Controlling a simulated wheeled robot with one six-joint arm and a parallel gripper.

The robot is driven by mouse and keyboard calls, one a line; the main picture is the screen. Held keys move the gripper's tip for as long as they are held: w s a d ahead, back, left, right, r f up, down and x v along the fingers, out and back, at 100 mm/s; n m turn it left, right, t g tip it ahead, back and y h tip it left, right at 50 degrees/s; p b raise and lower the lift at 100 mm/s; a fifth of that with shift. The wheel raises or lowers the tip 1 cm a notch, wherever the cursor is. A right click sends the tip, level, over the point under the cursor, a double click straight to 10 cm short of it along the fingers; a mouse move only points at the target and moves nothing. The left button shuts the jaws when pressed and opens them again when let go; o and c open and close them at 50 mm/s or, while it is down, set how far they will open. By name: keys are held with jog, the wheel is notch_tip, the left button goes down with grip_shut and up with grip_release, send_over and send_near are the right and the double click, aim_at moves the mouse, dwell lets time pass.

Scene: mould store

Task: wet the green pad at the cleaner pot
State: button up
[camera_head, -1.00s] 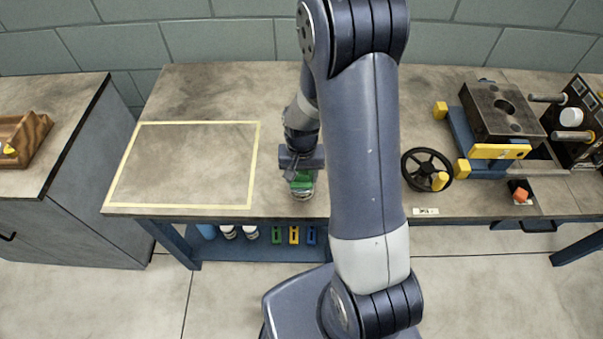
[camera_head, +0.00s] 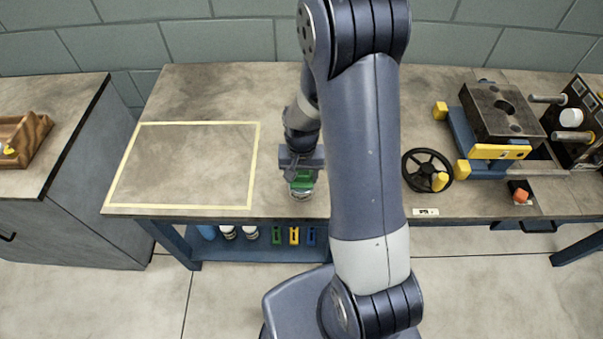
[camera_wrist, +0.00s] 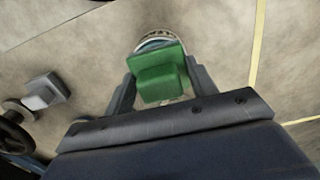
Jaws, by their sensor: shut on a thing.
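My gripper (camera_head: 301,172) is shut on the green pad (camera_head: 301,185). In the wrist view the green pad (camera_wrist: 158,72) sits between the two fingers (camera_wrist: 160,88). The cleaner pot (camera_head: 302,196), a small round metallic vessel, stands on the bench directly below the pad. In the wrist view the rim of the pot (camera_wrist: 157,36) shows just beyond the pad. The pad hides most of the pot's opening, and I cannot tell whether it touches what is inside.
A yellow-taped rectangle (camera_head: 258,160) of bare bench lies to the left. To the right are a black handwheel (camera_head: 427,153), a steel mould block (camera_head: 490,112) on a blue stand, and an orange knob (camera_head: 520,195). Bottles and coloured pieces sit on the lower shelf (camera_head: 262,240).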

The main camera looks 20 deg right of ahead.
jog(key=shift+r+p, duration=2.25)
jog(key=shift+r, duration=1.15)
